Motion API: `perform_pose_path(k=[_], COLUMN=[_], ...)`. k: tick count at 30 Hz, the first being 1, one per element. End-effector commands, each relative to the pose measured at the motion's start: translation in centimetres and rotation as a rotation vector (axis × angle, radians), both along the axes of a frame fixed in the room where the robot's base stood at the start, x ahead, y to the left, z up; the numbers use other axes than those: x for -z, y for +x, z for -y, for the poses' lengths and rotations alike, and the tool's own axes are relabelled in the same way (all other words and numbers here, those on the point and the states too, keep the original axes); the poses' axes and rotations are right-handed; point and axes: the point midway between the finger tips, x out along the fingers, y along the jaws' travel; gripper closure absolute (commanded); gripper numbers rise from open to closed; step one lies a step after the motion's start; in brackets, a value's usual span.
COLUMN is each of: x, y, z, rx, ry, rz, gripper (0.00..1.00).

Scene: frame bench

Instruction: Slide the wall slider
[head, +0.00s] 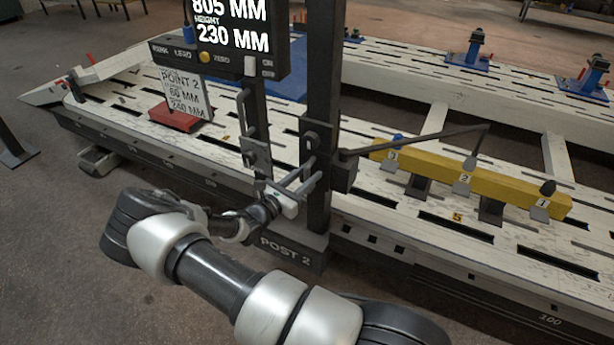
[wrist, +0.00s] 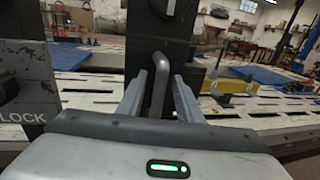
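A black upright post (head: 321,90) marked POST 2 carries a dark block (head: 316,132) with a bent grey rod handle (head: 309,150); I take this block to be the slider, though no label confirms it. My gripper (head: 312,172) is at the post, its two fingers pointing at the handle. In the wrist view the handle (wrist: 157,92) bends down between the fingers of my gripper (wrist: 168,75). The fingers are apart, with a gap visible between them. Whether either finger touches the rod is unclear. The fingers partly hide the handle's lower end.
A display box (head: 232,45) reading 805 MM and 230 MM hangs left of the post. A second rod handle (head: 248,120) sits below it. A yellow numbered bar (head: 480,182) and a thin dark arm (head: 420,139) lie right. The white slotted bench (head: 400,235) extends behind.

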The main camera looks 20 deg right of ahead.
Motion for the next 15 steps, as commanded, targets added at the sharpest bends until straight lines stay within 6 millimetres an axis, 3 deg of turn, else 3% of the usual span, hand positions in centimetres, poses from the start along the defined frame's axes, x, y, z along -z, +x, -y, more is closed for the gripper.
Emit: perform_pose_path(k=[8, 13, 15], x=[-0.01, 0.00, -0.01], y=[0.08, 0.07, 0.06], z=[0.11, 0.09, 0.08], rx=[0.000, 0.000, 0.000], ry=[0.000, 0.000, 0.000], rz=[0.000, 0.001, 0.001], gripper=[0.67, 0.96, 1.00])
